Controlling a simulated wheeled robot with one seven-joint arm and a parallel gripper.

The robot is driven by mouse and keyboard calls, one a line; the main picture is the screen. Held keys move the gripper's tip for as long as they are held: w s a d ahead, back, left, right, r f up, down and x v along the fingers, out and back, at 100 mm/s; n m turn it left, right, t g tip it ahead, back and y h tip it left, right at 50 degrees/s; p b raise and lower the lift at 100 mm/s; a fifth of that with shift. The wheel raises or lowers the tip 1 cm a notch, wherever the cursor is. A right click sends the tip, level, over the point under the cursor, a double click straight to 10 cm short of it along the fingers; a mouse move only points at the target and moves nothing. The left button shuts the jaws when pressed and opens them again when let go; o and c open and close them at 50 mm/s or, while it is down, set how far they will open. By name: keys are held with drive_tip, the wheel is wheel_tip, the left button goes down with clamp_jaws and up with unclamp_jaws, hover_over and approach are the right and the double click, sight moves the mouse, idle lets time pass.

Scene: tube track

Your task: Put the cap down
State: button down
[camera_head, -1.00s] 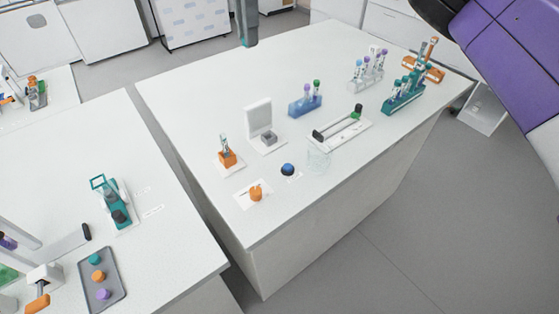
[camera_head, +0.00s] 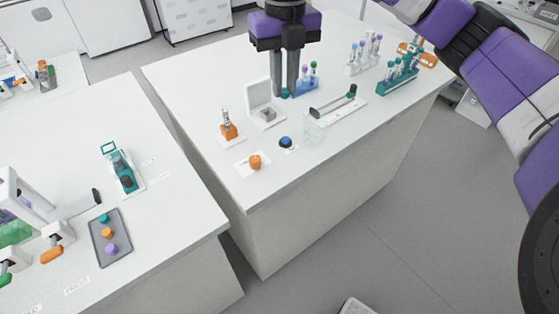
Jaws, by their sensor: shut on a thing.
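My gripper (camera_head: 285,91) points straight down over the middle of the far white bench (camera_head: 215,95). It is shut on a small teal cap (camera_head: 286,93), which shows at the fingertips. In this view the cap appears just left of the blue tube rack (camera_head: 307,84) and right of the white upright panel (camera_head: 255,95). I cannot tell whether the cap touches the bench top. The fingers hide part of the cap and the left side of the rack.
A teal rack (camera_head: 398,83) is at right. Bench is clear at its left. A grey tray (camera_head: 98,252) with caps lies on the near bench.

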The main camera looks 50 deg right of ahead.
sight(283, 162)
wheel_tip(283, 162, down, 20)
drive_tip(key=shift+r+p, duration=0.2)
drive_tip(key=shift+p, duration=0.1)
idle(0.3)
drive_tip(key=shift+f, duration=0.2)
drive_tip(key=c, duration=1.4)
unclamp_jaws()
drive_tip(key=shift+r, duration=0.1)
